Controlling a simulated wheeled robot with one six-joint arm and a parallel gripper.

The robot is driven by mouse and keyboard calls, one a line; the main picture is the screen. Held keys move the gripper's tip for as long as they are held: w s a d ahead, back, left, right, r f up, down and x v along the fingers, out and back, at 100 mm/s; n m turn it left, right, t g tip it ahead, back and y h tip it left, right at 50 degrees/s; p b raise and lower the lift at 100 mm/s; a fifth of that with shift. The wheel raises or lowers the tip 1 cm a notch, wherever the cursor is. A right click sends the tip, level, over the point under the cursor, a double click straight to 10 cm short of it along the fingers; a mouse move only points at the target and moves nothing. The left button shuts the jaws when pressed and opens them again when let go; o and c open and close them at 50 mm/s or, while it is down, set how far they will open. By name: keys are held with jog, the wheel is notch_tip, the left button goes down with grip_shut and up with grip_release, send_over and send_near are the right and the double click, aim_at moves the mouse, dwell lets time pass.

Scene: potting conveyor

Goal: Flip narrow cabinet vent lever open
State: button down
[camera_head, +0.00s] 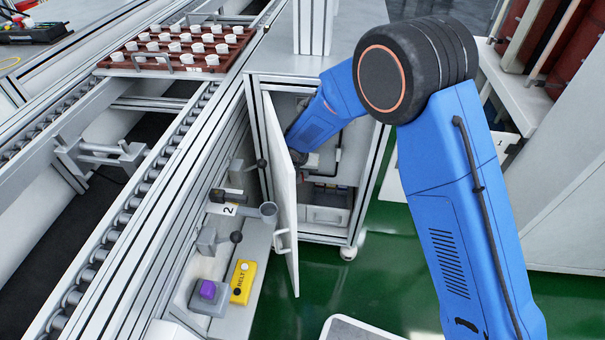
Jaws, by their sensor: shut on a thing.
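The narrow cabinet (258,82) stands under the conveyor's end with its white door (283,185) swung open towards me. My blue arm reaches over into the cabinet. The dark end of my gripper (298,156) shows just past the door's top edge, inside the opening. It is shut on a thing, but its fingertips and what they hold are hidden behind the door. I cannot make out the vent lever or its position.
A red tray (127,64) of white pots sits on the conveyor (88,262). Left of the door are knobbed levers (236,237), a yellow box (243,282) and a purple button (208,289). Green floor (390,270) is clear right of the door. A white cabinet stands at right.

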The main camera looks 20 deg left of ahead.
jog(key=c, duration=1.8)
grip_release()
